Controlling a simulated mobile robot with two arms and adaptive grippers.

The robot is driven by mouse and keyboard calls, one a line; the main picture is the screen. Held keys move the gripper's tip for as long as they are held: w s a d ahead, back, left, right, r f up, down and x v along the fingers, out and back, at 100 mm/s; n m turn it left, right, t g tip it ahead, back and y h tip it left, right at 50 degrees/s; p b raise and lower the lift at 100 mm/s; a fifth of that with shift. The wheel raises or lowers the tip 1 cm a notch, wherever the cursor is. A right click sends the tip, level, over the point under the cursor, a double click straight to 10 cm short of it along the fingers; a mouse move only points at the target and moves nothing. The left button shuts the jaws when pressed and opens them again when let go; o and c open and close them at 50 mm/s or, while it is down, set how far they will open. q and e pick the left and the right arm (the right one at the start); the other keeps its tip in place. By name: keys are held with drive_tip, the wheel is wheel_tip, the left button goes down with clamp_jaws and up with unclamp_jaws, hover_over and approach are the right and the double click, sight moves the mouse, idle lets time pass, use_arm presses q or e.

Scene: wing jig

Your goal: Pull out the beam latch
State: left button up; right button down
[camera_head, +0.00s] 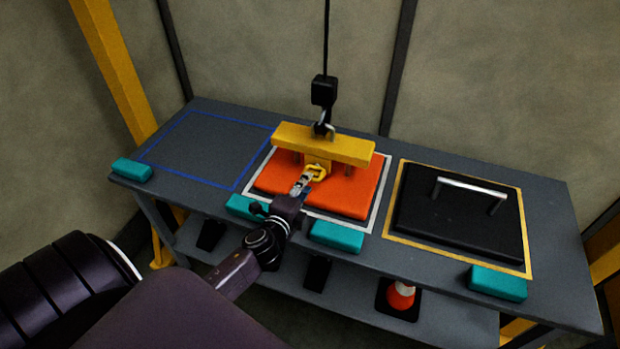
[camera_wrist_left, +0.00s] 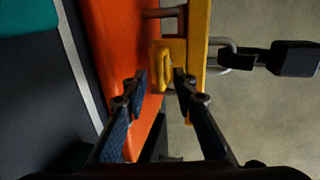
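The yellow lifting beam (camera_head: 325,144) rests over an orange block (camera_head: 330,193) on the table and hangs from a hook. The beam latch (camera_head: 317,172), a yellow loop handle, sticks out of the beam's near face. In the left wrist view the latch (camera_wrist_left: 156,62) lies ahead of and partly between the fingertips. My left gripper (camera_head: 303,182) is at the latch from the near side. Its two fingers (camera_wrist_left: 160,82) stand apart, one on each side of the loop's near end, with a visible gap. Contact cannot be told. My right gripper is not in view.
The black hoist hook (camera_head: 323,92) hangs on a cable above the beam. A black block with a metal handle (camera_head: 470,187) sits at the right. Teal blocks (camera_head: 338,236) line the table's front edge. The blue-outlined area (camera_head: 207,148) at the left is empty.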

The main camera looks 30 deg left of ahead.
sight(318, 164)
use_arm(q)
drive_tip(key=shift+x, duration=2.1)
drive_tip(key=shift+c, duration=0.3)
drive_tip(key=shift+f, duration=0.1)
clamp_jaws()
